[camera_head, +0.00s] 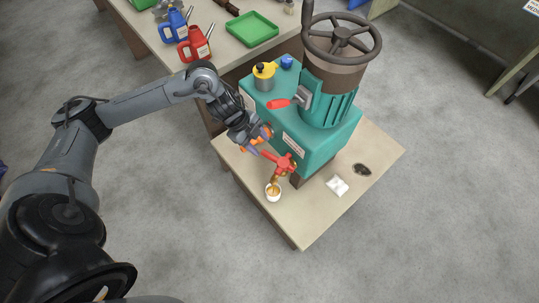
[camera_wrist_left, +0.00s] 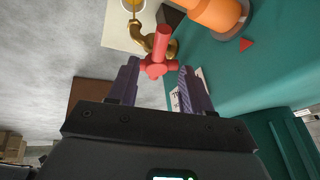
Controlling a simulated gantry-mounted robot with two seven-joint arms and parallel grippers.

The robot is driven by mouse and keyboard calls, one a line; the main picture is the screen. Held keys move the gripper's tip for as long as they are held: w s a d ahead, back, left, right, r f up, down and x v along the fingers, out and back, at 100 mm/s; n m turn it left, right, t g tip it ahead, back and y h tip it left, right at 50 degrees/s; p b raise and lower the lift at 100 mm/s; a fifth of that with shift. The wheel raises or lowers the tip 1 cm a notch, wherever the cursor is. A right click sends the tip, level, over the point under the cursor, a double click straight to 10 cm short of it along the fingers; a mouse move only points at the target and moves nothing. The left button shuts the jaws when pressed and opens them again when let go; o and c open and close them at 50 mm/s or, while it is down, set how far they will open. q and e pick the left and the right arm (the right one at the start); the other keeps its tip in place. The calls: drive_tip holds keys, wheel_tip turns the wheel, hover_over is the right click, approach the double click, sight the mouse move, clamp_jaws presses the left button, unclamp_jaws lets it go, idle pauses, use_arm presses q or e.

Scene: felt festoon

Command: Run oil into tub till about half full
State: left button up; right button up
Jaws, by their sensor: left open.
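The tub (camera_head: 273,196) is a small white cup on the table under the brass spout (camera_head: 276,177). Amber oil shows inside it; I cannot tell its exact level or whether oil is running. The tub shows cut off at the top of the left wrist view (camera_wrist_left: 133,7). The red tap handle (camera_head: 286,162) sits on the brass tap at the teal machine's front. My left gripper (camera_head: 262,143) is open beside it. In the left wrist view the red handle (camera_wrist_left: 157,62) lies between and just beyond the purple fingertips (camera_wrist_left: 159,68). My right gripper is out of view.
The teal machine (camera_head: 325,150) with its large handwheel (camera_head: 342,38) stands behind the tap. A white cloth (camera_head: 337,186) and a dark piece (camera_head: 362,170) lie to the right. A red oil can (camera_head: 194,45) and green tray (camera_head: 251,28) stand on the back table.

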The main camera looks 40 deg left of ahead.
sight(269, 155)
use_arm(q)
drive_tip(key=b+x, duration=0.2)
drive_tip(key=x, duration=0.5)
drive_tip(key=shift+d+f, duration=0.1)
drive_tip(key=shift+f, duration=0.3)
clamp_jaws()
